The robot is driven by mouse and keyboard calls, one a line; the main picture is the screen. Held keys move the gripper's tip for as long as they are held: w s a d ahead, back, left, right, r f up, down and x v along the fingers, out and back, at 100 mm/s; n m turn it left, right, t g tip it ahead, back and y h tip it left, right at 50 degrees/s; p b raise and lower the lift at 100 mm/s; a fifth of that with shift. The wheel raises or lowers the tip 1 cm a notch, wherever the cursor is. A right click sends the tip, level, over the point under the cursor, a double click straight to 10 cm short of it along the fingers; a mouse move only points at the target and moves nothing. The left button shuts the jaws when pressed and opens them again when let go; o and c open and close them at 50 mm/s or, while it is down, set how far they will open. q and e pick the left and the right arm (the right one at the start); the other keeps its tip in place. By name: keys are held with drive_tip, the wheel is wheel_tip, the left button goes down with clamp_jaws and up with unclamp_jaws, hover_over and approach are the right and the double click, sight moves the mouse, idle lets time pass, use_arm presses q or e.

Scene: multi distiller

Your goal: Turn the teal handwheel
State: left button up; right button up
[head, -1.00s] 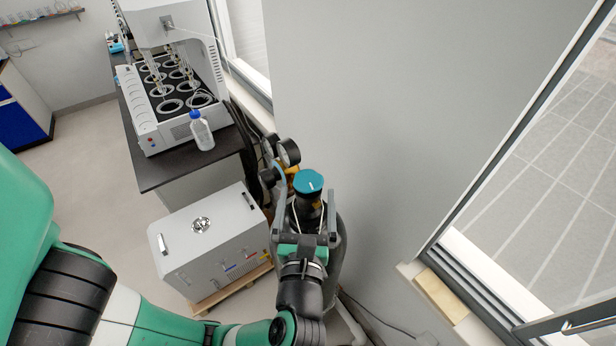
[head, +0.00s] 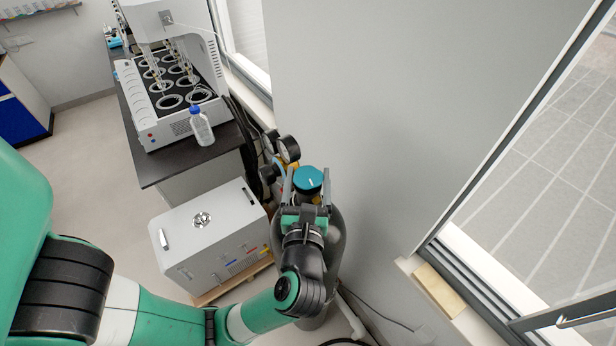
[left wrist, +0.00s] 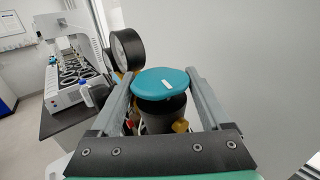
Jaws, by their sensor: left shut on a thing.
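The teal handwheel (head: 309,176) is a round cap with a short white mark, on top of the dark grey gas cylinder (head: 334,240). My left gripper (head: 307,186) comes from below in the head view, with one finger on each side of the handwheel. In the left wrist view the handwheel (left wrist: 160,84) sits between the two grey fingers, which are shut on its sides. A dark valve body (left wrist: 160,113) shows under it. The far fingertips are partly hidden. My right gripper is not in view.
Black round gauges (head: 288,149) stand close behind the handwheel on the left. A white box unit (head: 205,225) stands left of the cylinder. A dark bench (head: 160,172) holds a white distiller and a blue-capped bottle (head: 201,127). A plain wall (head: 400,120) is on the right.

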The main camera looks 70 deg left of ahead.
use_arm(q)
drive_tip(key=shift+w+f+n+g+y+b, duration=0.15)
drive_tip(key=shift+n+g+y+b, duration=0.1)
drive_tip(key=shift+n+g+b, duration=0.5)
drive_tip(key=shift+s+f+n+g+y+b, duration=0.1)
drive_tip(key=shift+n+g+y+b, duration=0.25)
drive_tip(key=shift+g, duration=0.6)
drive_tip(key=shift+r+n+g+b, duration=0.15)
drive_tip(key=shift+n+g+b, duration=0.3)
drive_tip(key=shift+g, duration=0.35)
drive_tip(key=shift+r, duration=0.1)
drive_tip(key=o, duration=1.2)
drive_tip(key=shift+d, duration=0.15)
drive_tip(key=s+d+b, duration=0.1)
drive_tip(key=d+b, duration=0.1)
drive_tip(key=d, duration=0.9)
drive_tip(key=shift+s+d, duration=0.15)
drive_tip(key=shift+s, duration=0.05)
